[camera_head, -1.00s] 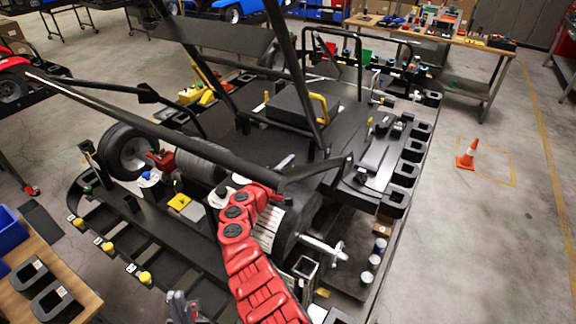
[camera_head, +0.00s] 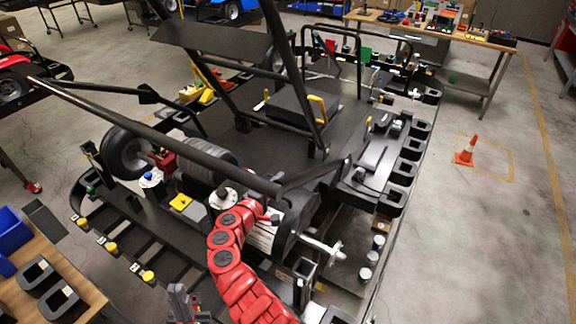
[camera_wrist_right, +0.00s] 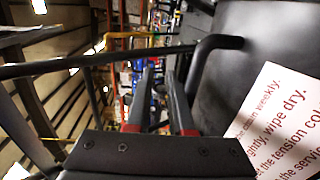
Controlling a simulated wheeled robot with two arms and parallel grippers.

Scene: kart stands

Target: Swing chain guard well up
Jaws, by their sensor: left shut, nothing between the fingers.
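My left gripper (camera_head: 180,292) is shut and empty at the bottom of the head view, in front of the kart stand. My red right arm (camera_head: 228,258) reaches up to the engine side of the kart; its gripper is hard to make out there. In the right wrist view the right gripper (camera_wrist_right: 160,80) has its fingers apart, with nothing clearly between them. A dark rounded cover (camera_head: 299,216) beside the engine may be the chain guard, but I cannot be sure. In the wrist view a dark panel (camera_wrist_right: 270,35) stands right of the fingers, near a bent black bar (camera_wrist_right: 215,45).
Black frame tubes (camera_head: 170,130) cross above the kart. A white text placard (camera_wrist_right: 285,125) is close at the right in the wrist view. A wooden bench (camera_head: 45,292) with black holders is at lower left. An orange cone (camera_head: 466,152) stands on open floor at right.

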